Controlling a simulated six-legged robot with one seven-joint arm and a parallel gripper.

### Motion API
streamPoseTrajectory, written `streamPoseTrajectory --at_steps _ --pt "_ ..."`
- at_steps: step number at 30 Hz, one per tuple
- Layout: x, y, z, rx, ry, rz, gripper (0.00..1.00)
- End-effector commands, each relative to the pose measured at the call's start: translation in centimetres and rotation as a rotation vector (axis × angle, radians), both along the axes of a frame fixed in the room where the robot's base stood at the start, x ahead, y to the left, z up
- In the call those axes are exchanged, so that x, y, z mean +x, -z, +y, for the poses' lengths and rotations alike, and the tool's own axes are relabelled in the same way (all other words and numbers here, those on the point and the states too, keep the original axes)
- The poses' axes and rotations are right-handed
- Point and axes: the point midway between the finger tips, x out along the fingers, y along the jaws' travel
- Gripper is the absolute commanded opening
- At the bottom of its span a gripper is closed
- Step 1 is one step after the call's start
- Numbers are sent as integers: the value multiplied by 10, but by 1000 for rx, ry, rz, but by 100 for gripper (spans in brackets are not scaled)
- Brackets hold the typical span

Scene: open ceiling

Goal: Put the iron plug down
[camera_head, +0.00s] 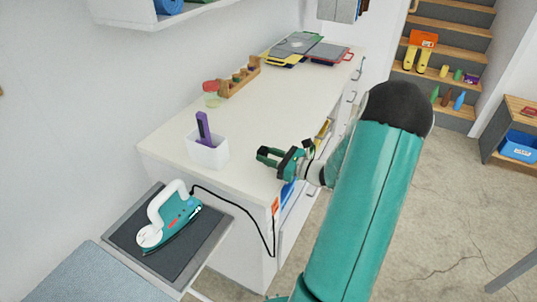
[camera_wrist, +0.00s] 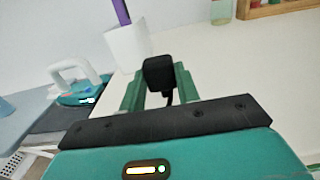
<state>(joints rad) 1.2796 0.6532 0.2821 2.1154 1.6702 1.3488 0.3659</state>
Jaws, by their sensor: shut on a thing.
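My gripper (camera_head: 268,157) is over the white counter near its right front edge, at the end of my teal arm. In the wrist view its green fingers are shut on the black iron plug (camera_wrist: 158,74), whose cord hangs down between them. The plug cannot be made out in the head view. The teal and white iron (camera_head: 172,215) rests on a dark grey pad at the lower left, below the counter. It also shows at the left of the wrist view (camera_wrist: 80,90). Its black cord (camera_head: 238,203) runs over the counter's near side and loops down.
The white counter (camera_head: 170,140) has bare room around my gripper. A white holder (camera_head: 208,153) with a purple item stands to the left. A wooden rack (camera_head: 240,77) and several coloured boards (camera_head: 300,44) lie farther back. Shelved stairs (camera_head: 440,60) are at the back right.

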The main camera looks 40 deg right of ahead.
Motion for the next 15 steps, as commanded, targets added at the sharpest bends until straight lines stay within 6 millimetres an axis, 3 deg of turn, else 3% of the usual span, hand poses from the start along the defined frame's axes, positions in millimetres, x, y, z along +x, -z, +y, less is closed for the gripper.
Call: streamPoseTrajectory --at_steps 9,10,13,15 --pt "0 8 0 1 1 3 0" --pt "0 8 0 2 1 4 36" --pt "-1 9 0 2 1 7 54" --pt "-1 10 1 2 2 8 54"
